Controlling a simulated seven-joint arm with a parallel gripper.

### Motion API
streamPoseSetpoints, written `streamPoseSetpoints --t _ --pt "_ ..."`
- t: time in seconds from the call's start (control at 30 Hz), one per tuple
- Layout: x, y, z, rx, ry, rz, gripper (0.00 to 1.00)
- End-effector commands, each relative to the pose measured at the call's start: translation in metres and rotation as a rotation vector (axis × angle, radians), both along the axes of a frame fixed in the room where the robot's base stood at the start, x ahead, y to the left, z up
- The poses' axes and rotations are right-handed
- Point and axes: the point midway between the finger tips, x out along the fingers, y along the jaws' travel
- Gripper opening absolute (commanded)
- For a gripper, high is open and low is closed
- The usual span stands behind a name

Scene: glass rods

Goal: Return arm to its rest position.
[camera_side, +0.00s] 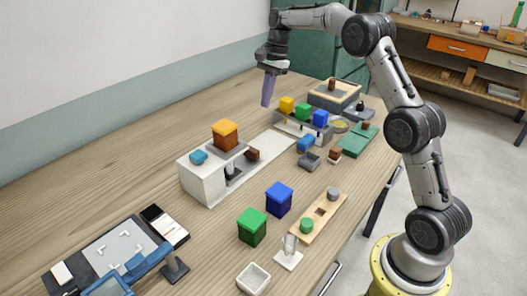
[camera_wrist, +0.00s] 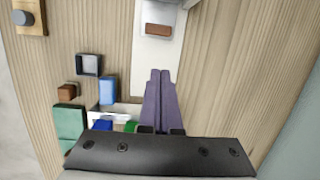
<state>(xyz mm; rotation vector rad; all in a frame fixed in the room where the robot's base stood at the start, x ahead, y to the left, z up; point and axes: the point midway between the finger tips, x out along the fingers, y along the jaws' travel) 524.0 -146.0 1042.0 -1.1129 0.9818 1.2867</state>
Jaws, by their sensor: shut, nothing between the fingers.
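My gripper (camera_side: 267,104) hangs above the far part of the table in the side view, its purple fingers pointing down. In the wrist view the two fingers of my gripper (camera_wrist: 160,72) lie side by side, shut and empty. The fingers are apart from the table and from the objects below. The grey rack with yellow, green and blue blocks (camera_side: 303,112) stands to the right of the fingers in the side view. In the wrist view the wrist housing and fingers hide part of this rack.
A white box with an orange block (camera_side: 225,134) on top stands mid-table. Blue (camera_side: 279,199) and green (camera_side: 252,227) boxes, a wooden board (camera_side: 318,217) and a white tray (camera_side: 254,279) are nearer. A dark fixture (camera_side: 108,252) stands front left. The table's left back is bare.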

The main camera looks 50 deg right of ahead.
Motion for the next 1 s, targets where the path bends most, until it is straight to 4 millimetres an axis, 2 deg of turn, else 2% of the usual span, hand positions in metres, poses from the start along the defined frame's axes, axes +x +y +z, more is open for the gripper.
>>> streamPoseSetpoints --t 0.03,0.2,0.3,0.5,0.63,0.77,0.87,1.0 --pt "-0.004 0.013 0.028 -0.014 -0.039 0.02 0.0" --pt "-0.041 0.056 0.095 -0.058 -0.126 0.091 0.0" --pt "-0.07 0.078 0.124 -0.088 -0.177 0.157 0.0" --pt "-0.138 0.114 0.159 -0.16 -0.281 0.327 0.0" --pt "-0.186 0.131 0.168 -0.216 -0.348 0.458 0.0" --pt "-0.234 0.144 0.164 -0.278 -0.411 0.606 0.0" --pt "-0.271 0.15 0.152 -0.332 -0.456 0.732 0.0" --pt "-0.318 0.154 0.122 -0.417 -0.507 0.93 0.0"
